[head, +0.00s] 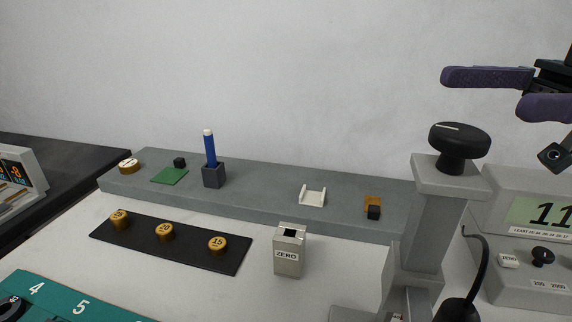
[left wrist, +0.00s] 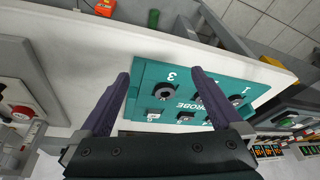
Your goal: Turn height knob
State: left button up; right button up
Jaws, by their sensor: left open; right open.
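The height knob (head: 460,142) is a black round knob with a white line on its top. It sits on top of a grey column (head: 424,220) at the right of the head view. My right gripper (head: 484,92) is above and to the right of the knob, with its purple fingers apart and nothing between them. It does not appear to touch the knob. My left gripper (left wrist: 158,88) shows in the left wrist view, open and empty, over a teal board (left wrist: 150,76) with round sockets and numbers.
A grey shelf (head: 255,200) holds a blue pen-like rod (head: 209,150) in a block and small parts. A black strip (head: 190,245) carries brass weights. A ZERO block (head: 289,252) stands left of the column. A meter with a display (head: 540,212) and a black cable (head: 482,262) are right.

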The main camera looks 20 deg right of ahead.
aim_at(438, 145)
pick_arm(q)
jog(key=f, duration=0.2)
jog(key=f+b, duration=0.1)
jog(key=shift+a+f, duration=0.1)
jog(key=shift+a, duration=0.15)
jog(key=shift+d+r, duration=0.15)
jog(key=shift+r, duration=0.1)
pick_arm(e)
jog(key=shift+s+d+f+g, duration=0.15)
jog(key=shift+s+f+g, duration=0.15)
jog(key=shift+s+f, duration=0.25)
jog(key=shift+s+d+f+g, duration=0.1)
jog(key=shift+s+f+g, duration=0.2)
jog(key=shift+f, duration=0.3)
pick_arm(q)
notch_tip(438, 145, up, 3)
jog(key=p, duration=0.3)
jog(key=shift+d+r, duration=0.1)
jog(key=shift+r, duration=0.1)
pick_arm(e)
jog(key=a, duration=0.8)
jog(key=shift+a+r, duration=0.1)
jog(key=shift+a, duration=0.05)
pick_arm(q)
jog(key=shift+p, duration=0.35)
pick_arm(e)
jog(key=shift+w+a, duration=0.1)
jog(key=shift+a, duration=0.5)
grip_shut()
